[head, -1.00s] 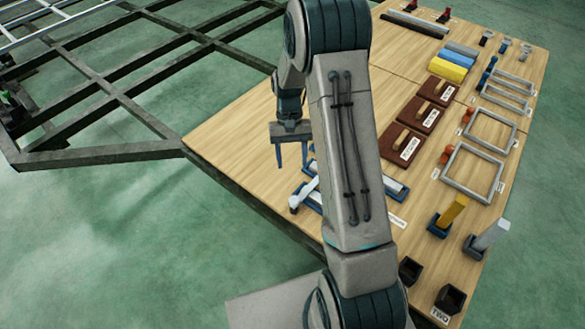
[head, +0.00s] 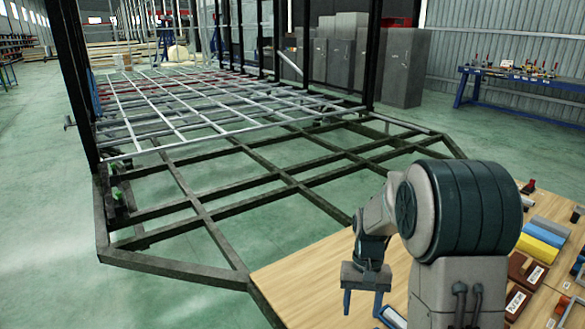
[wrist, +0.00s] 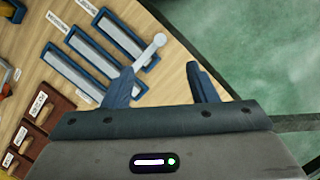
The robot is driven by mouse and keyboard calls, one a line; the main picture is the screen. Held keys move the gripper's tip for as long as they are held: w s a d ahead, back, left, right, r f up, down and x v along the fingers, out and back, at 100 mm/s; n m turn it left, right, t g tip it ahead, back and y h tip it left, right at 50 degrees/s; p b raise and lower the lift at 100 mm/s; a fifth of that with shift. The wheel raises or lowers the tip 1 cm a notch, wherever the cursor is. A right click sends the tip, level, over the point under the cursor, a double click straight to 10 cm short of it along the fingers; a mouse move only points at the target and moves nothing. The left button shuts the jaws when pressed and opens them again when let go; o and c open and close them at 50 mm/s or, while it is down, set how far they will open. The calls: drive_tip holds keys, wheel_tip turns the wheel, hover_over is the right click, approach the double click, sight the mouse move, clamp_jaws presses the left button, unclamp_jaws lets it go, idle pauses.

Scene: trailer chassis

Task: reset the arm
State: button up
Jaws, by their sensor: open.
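My gripper (head: 365,294) hangs over the near left part of the wooden table (head: 309,284) in the head view, pointing down. It also shows in the wrist view (wrist: 160,90), with its two blue fingers spread apart and nothing between them. A white, round-ended part (wrist: 152,48) lies just beyond the left finger, near the blue-framed trays (wrist: 78,75). I cannot tell its exact distance from the finger. My arm's large joint hides much of the table in the head view.
The dark trailer chassis frame (head: 211,213) stretches behind and left of the table. Brown boxes (head: 528,268), a yellow block (head: 537,251) and a blue block (head: 545,236) lie on the right. A blue workbench (head: 522,92) and grey cabinets (head: 404,67) stand further back. Green floor is open at left.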

drive_tip(key=s+r+t+p, duration=0.2)
drive_tip(key=s+r+p, duration=0.2)
drive_tip(key=r, duration=0.5)
drive_tip(key=s+a+r+n+t+p, duration=0.1)
drive_tip(key=s+r+t+p, duration=0.1)
drive_tip(key=s+r+p, duration=0.3)
drive_tip(key=s+r+t+p, duration=0.1)
drive_tip(key=s+r+p, duration=0.4)
drive_tip(key=r, duration=0.8)
drive_tip(key=shift+s+a+r+t+h, duration=0.3)
drive_tip(key=shift+s+a+t, duration=0.1)
drive_tip(key=shift+s, duration=0.85)
